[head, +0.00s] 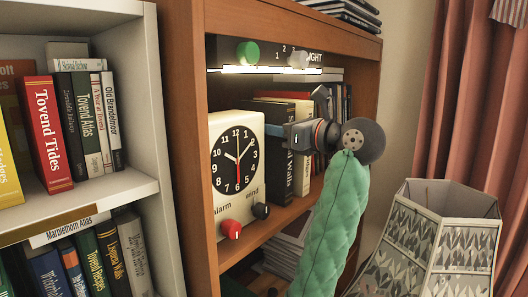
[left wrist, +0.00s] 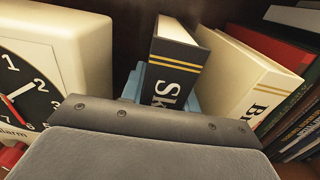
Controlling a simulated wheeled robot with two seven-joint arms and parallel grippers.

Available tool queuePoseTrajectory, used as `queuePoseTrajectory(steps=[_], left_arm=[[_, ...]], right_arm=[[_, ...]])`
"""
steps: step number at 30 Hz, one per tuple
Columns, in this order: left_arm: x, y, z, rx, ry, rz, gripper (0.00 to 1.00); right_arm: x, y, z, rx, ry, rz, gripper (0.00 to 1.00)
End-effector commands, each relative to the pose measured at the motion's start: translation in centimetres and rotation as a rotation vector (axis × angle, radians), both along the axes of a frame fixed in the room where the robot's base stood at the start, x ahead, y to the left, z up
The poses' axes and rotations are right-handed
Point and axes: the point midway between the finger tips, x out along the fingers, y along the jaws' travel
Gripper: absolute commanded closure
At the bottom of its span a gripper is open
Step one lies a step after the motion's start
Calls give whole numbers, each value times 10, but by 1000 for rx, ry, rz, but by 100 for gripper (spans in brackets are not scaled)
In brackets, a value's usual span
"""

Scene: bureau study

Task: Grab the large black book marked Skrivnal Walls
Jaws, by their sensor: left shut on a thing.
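The large black book (head: 281,178) stands upright on the wooden shelf, just right of the white clock. The end of its title, "Walls", shows on the spine in the head view. In the left wrist view the black book (left wrist: 180,55) shows yellow bands and the letters "SK". My left gripper (head: 274,129) has its blue fingers on the upper part of this book. In the left wrist view blue finger parts (left wrist: 132,84) show on both sides of the book, and the gripper is shut on it. The book's lower part is hidden in the wrist view. My right gripper is not in view.
The white alarm clock (head: 236,170) stands close on the left. A lit lamp bar (head: 265,56) hangs above. A patterned lampshade (head: 465,245) stands at the right.

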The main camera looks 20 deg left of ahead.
Motion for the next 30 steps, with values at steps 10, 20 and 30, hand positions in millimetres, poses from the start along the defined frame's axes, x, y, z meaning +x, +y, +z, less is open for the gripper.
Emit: queuePoseTrajectory(steps=[10,20,30], left_arm=[[0,0,-4,-5,6,2,100],[0,0,-5,-6,9,3,100],[1,0,-6,-7,10,3,100]], right_arm=[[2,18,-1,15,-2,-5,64],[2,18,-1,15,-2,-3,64],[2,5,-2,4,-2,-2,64]])
